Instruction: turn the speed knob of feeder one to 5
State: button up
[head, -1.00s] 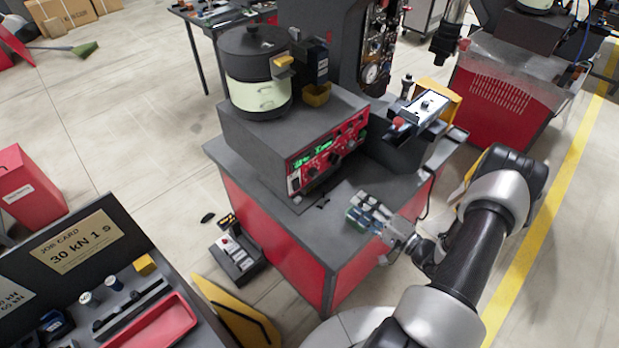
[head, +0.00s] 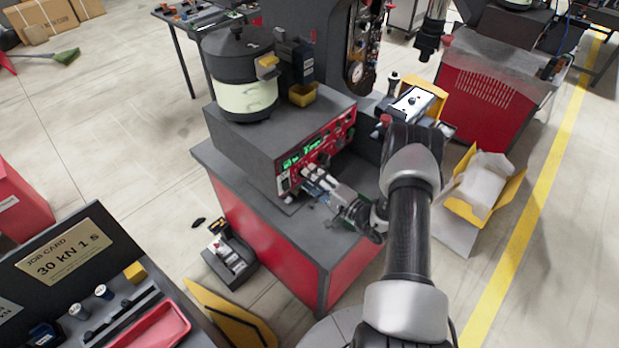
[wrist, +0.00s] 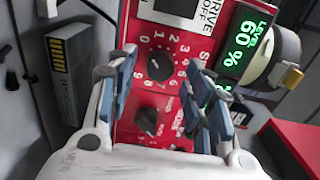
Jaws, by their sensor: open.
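The feeder's red control panel (head: 316,151) sits on the front of a grey box under a bowl with a pale green band (head: 246,92). In the wrist view a black knob (wrist: 159,66) has a white numbered dial around it, with lettering partly hidden beside it. I cannot read its setting surely. A second black knob (wrist: 147,121) lies below it. My gripper (head: 318,180) is at the panel's front. In the wrist view my gripper (wrist: 163,88) is open, its blue-grey fingers on either side of the knobs, holding nothing. Contact with the panel cannot be told.
A dark switch plate (wrist: 178,8) marked drive off sits above the dial. A control box (head: 411,103) stands right of the feeder. The grey bench top (head: 300,228) is clear in front.

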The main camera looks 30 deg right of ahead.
jog(key=shift+w+a, duration=0.25)
jog(key=shift+w, duration=0.45)
jog(key=shift+c, duration=0.3)
jog(key=c, duration=1)
